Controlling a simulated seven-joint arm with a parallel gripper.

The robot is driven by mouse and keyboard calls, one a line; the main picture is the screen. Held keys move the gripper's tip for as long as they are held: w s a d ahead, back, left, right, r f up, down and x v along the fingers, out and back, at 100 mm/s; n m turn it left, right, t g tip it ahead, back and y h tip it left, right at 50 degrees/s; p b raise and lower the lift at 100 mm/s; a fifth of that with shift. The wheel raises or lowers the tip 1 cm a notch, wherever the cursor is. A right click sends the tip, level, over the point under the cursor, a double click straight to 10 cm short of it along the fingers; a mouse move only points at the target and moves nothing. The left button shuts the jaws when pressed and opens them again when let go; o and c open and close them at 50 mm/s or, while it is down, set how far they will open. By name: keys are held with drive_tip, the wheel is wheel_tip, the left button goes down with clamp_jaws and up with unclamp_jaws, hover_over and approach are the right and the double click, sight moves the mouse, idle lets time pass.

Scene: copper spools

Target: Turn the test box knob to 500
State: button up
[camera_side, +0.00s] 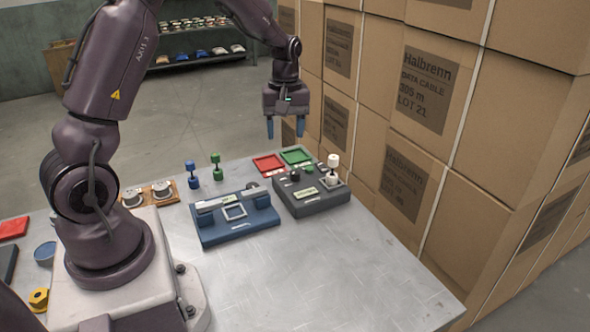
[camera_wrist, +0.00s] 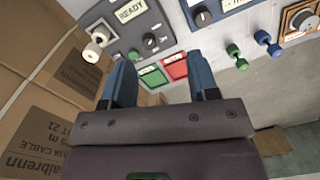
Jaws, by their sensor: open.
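The test box (camera_side: 318,206) is a dark grey case on the right of the table, with a small lit display. In the wrist view its display (camera_wrist: 130,11) reads READY. A round black knob (camera_wrist: 150,41) with a pale pointer mark sits on its panel; the numbers around it are too small to read. A white spool (camera_side: 333,161) stands upright on the box's right side. My gripper (camera_side: 285,128) points down with its blue fingers apart and empty. It is in the air above and behind the box, touching nothing.
A red tray (camera_side: 268,164) and a green tray (camera_side: 297,156) lie behind the box. A blue fixture (camera_side: 237,218) stands left of it. A blue spool (camera_side: 192,174) and a green spool (camera_side: 216,166) stand farther back. Stacked cartons (camera_side: 405,165) wall off the right. The table front is clear.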

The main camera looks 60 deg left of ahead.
sight(295, 172)
drive_tip(key=w+a+f+n, duration=0.2)
drive_tip(key=w+a+n, duration=0.3)
drive_tip(key=n, duration=0.3)
drive_tip(key=f, duration=1.3)
drive_tip(key=shift+s+d, duration=0.2)
drive_tip(key=shift+d, duration=0.05)
drive_tip(key=c, duration=0.9)
